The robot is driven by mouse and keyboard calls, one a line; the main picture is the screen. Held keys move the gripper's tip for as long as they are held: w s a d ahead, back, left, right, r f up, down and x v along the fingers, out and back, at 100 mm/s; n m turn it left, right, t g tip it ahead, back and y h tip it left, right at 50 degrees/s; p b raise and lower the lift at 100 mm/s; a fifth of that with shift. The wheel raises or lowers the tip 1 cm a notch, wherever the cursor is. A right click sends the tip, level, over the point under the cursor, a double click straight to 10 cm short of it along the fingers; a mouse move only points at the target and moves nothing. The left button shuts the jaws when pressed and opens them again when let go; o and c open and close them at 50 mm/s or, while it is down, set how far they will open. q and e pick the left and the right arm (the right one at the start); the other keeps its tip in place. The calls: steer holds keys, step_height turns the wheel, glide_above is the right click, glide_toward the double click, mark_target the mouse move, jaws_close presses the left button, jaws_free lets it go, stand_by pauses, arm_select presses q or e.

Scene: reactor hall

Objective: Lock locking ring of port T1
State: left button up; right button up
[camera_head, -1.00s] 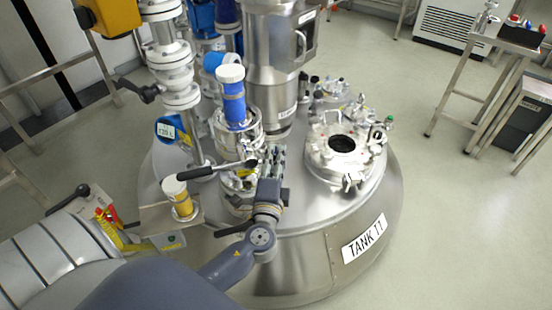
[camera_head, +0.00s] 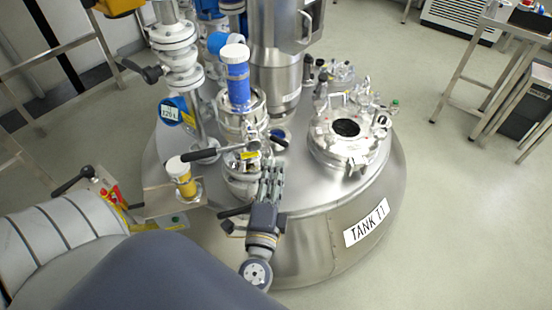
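A metal port assembly (camera_head: 243,135) stands on the domed steel tank, which carries the label "TANK T1" (camera_head: 366,223). A blue canister with a white cap (camera_head: 237,75) stands upright on top of it. A dark lever handle (camera_head: 203,154) sticks out to the left from the port's metal collar, with a yellow tag beside it. I cannot make out the ring's lock state. My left gripper (camera_head: 272,182) is just right of the port's lower part, fingers pointing away from me. Whether it touches the port and how far its fingers are apart is unclear. My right gripper is not in view.
A yellow container with a white lid (camera_head: 181,176) stands on a small shelf left of the port. Pipes and valves (camera_head: 175,50) rise behind on the left. The floor on the right is clear up to metal tables (camera_head: 500,60).

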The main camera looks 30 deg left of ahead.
arm_select(q)
steer(key=shift+s+d, duration=0.2)
steer(key=shift+s, duration=0.25)
steer(key=shift+c, duration=0.4)
